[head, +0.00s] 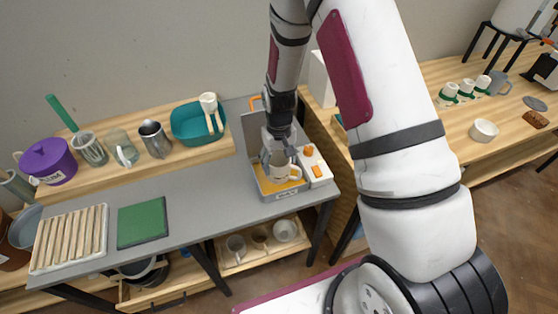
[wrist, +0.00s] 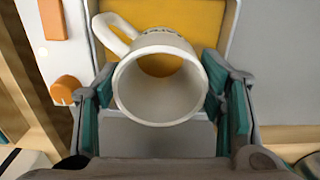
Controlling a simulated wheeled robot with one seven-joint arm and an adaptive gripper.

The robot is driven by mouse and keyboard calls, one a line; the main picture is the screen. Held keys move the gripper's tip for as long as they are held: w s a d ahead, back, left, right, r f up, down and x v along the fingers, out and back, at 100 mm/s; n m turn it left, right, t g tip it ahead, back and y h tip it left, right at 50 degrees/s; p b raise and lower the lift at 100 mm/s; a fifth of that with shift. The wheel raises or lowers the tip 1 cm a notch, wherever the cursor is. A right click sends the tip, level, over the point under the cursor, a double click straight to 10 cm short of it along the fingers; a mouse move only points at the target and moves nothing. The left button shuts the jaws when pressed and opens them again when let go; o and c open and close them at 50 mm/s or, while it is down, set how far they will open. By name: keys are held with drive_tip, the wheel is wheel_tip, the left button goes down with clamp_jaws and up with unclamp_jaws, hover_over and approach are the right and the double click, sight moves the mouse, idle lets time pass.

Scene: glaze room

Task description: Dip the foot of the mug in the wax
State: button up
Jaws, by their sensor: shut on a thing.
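The cream mug (head: 283,172) is upright in my gripper (head: 279,157), over the wax pan (head: 282,196) on the grey table. Yellow-orange wax (wrist: 190,22) shows beyond the mug, and also in the head view (head: 265,185). The mug hides the wax beneath it, so I cannot tell whether its foot touches the wax.
A white control box with orange knobs (head: 316,168) adjoins the pan's right side. A green mat (head: 142,222) and a slatted wooden rack (head: 68,238) lie left on the table. A teal basin (head: 190,125), metal pitcher (head: 155,139) and purple pot (head: 47,162) stand on the back shelf.

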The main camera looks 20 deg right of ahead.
idle(0.4)
drive_tip(key=shift+r+p, duration=0.45)
drive_tip(key=shift+r, duration=1.05)
drive_tip(key=shift+r, duration=0.1)
wheel_tip(320, 180, up, 7)
drive_tip(key=p, duration=0.1)
drive_tip(key=shift+p, duration=0.35)
idle(0.5)
idle(0.5)
